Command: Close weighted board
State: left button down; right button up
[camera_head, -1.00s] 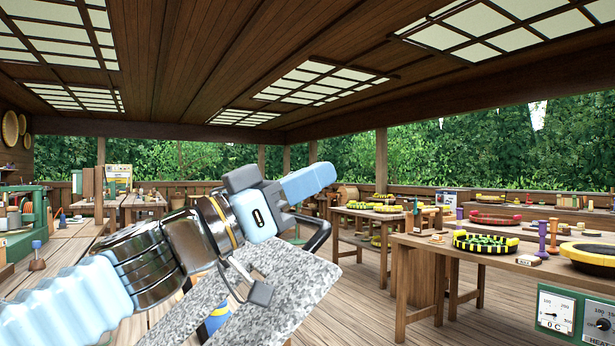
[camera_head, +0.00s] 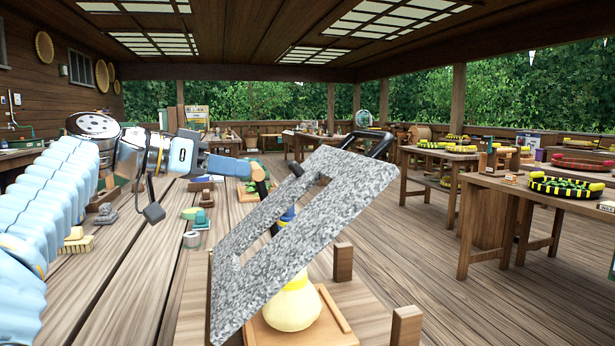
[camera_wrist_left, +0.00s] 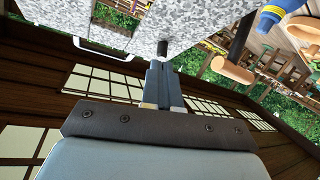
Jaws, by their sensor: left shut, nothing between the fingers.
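The weighted board (camera_head: 340,190) is a grey speckled slab with a long opening and a black handle (camera_head: 372,142) at its upper edge. It stands steeply tilted over a wooden base (camera_head: 345,310). A pale yellow rounded piece (camera_head: 292,308) sits on that base, partly hidden by the board. My left gripper (camera_head: 245,167) is shut and empty, left of the board's upper part. My right gripper is out of view.
Short wooden posts (camera_head: 406,325) stand at the base's corners. Tables with yellow-black rings (camera_head: 565,186) stand at the right, with open floor between.

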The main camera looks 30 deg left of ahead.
pick_arm(q)
jog(key=s+d+r+m+h, duration=0.3)
jog(key=s+r+m+h, duration=0.1)
jog(key=m, duration=0.2)
jog(key=p, duration=0.1)
send_near(329, 173)
jog(key=w+d+r, duration=0.2)
jog(key=w+r, duration=0.1)
jog(key=shift+w+d+f, duration=0.35)
jog(key=shift+w+f, duration=0.15)
jog(key=shift+f, duration=0.25)
jog(key=shift+w+d+f, duration=0.35)
jog(key=shift+w+f, duration=0.2)
jog(key=shift+f, duration=0.25)
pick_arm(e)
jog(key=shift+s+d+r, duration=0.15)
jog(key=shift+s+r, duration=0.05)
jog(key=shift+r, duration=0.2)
pick_arm(q)
jog(key=shift+d+f, duration=0.1)
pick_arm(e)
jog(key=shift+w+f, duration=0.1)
